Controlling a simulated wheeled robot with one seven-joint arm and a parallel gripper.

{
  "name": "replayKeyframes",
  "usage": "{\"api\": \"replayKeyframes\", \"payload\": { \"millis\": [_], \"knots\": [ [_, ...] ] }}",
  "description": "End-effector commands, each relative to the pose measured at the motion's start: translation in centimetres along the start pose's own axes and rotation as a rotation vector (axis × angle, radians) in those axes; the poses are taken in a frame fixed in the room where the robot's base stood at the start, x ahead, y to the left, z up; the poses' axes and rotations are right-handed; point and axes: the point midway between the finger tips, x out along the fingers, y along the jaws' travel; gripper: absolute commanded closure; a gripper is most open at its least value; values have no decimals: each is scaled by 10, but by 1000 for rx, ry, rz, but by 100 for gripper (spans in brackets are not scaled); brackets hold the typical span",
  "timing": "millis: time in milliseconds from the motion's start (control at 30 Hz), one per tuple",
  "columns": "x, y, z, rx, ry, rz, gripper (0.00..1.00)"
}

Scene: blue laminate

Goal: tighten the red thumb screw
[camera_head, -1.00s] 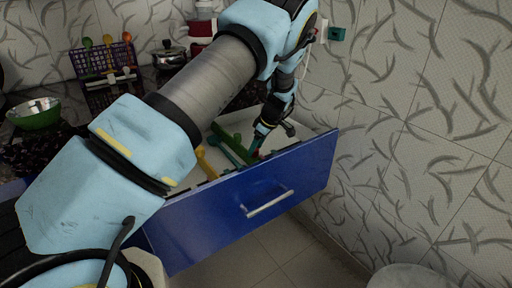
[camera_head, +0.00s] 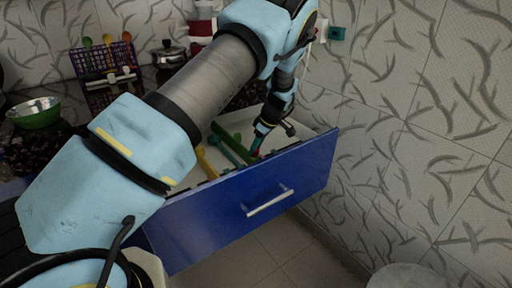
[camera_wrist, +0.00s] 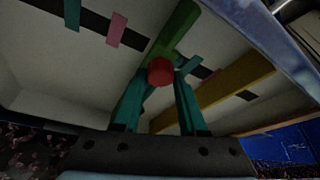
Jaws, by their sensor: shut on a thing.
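The red thumb screw (camera_wrist: 160,71) shows in the wrist view as a small round red knob, close to the end of a green bar (camera_wrist: 180,28). The two teal fingers of my gripper (camera_wrist: 161,76) stand on either side of it and are shut on it. In the head view my gripper (camera_head: 256,151) reaches down into the open blue drawer (camera_head: 175,228), just behind its front panel. There the screw is too small and covered to make out well.
A yellow bar (camera_wrist: 235,82) lies right of my fingers in the wrist view. A pink strip (camera_wrist: 116,30) and a teal strip (camera_wrist: 72,12) are at upper left. The tiled wall (camera_head: 420,130) stands close on the right. A green bowl (camera_head: 35,113) is on the counter.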

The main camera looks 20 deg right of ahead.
Motion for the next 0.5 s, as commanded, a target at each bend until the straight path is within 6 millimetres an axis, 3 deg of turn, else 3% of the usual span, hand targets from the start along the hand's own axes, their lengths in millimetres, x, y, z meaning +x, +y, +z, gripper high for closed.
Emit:
{"api": "replayKeyframes", "payload": {
  "millis": [500],
  "knots": [
    [2, -3, 1, 267, -1, 111, 100]
  ]
}}
